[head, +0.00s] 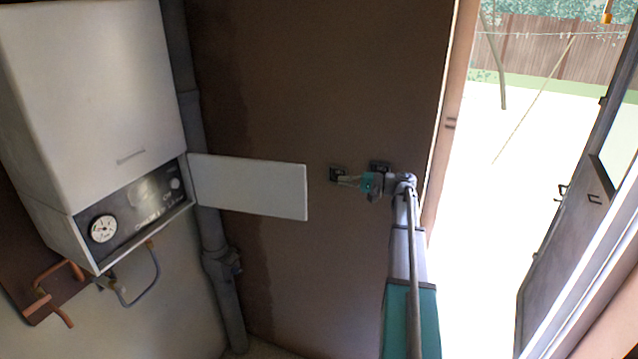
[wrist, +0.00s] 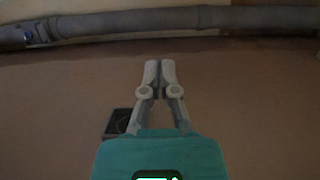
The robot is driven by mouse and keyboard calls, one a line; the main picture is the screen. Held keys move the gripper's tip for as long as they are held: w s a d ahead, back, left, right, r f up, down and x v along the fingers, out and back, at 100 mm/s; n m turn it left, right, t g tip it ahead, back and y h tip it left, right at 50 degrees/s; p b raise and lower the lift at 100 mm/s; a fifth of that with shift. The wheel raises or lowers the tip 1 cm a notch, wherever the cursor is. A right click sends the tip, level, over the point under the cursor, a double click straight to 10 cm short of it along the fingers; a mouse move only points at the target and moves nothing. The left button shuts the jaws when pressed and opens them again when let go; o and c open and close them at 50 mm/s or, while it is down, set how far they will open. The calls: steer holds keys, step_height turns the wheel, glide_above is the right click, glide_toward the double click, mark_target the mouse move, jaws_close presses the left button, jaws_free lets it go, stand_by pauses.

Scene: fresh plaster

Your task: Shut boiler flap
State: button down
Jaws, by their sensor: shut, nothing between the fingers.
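The white boiler (head: 90,85) hangs on the wall at the left of the head view. Its flap (head: 248,187) is a flat white panel standing open, swung out to the right from the right end of the dark control panel (head: 135,212). The control panel with its round gauge is uncovered. My gripper (head: 342,181) is right of the flap's free edge, apart from it, pointing left. In the wrist view my gripper (wrist: 159,68) has its fingers together with nothing between them. The flap does not show in the wrist view.
A grey pipe (head: 191,120) runs down the corner behind the flap and crosses the top of the wrist view (wrist: 120,22). Dark wall sockets (head: 337,172) sit behind my gripper. Copper pipes (head: 60,272) hang below the boiler. An open doorway (head: 510,180) is at the right.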

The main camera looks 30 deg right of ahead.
steer(key=w+a, duration=0.3)
steer(key=a, duration=0.8)
steer(key=shift+w, duration=0.3)
stand_by(0.3)
